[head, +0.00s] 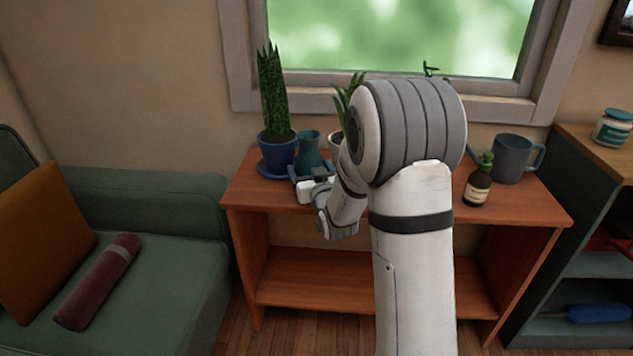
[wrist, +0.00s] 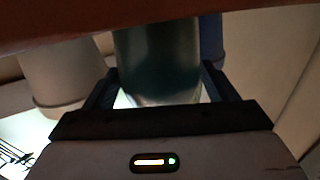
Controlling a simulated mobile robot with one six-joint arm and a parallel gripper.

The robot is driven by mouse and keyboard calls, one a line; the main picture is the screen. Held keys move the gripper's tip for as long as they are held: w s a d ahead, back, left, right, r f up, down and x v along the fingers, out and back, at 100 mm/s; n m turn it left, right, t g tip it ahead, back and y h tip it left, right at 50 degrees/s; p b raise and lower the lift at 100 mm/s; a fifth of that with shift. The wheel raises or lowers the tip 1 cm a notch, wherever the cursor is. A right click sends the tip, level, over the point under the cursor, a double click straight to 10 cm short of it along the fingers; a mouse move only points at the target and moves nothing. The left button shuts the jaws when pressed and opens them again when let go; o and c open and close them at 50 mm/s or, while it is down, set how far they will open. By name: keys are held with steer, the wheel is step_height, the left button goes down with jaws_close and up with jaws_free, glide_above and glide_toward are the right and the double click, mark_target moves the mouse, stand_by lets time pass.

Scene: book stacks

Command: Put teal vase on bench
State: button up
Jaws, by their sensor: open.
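The teal vase (head: 309,150) stands upright on the wooden bench-like table (head: 250,196) below the window, just right of a blue plant pot. In the wrist view the vase (wrist: 158,55) is dark and sits between the fingers of my gripper (wrist: 158,78), which are apart on either side of it. I cannot tell whether they touch it. In the head view my gripper (head: 312,180) is low in front of the vase and partly hides its base.
A cactus in a blue pot (head: 277,152) stands close left of the vase, and a pale pot (wrist: 65,75) close on its other side. A brown bottle (head: 477,185) and grey mug (head: 513,158) stand at the right. A green sofa (head: 150,250) is left, a dark shelf (head: 575,250) right.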

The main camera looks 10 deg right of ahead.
steer(key=s+f+m+g+h+p, duration=0.1)
steer(key=s+g, duration=1.5)
steer(key=s, duration=2.1)
steer(key=shift+a+f+g, duration=0.2)
steer(key=shift+f+g, duration=0.15)
steer(key=shift+g, duration=0.05)
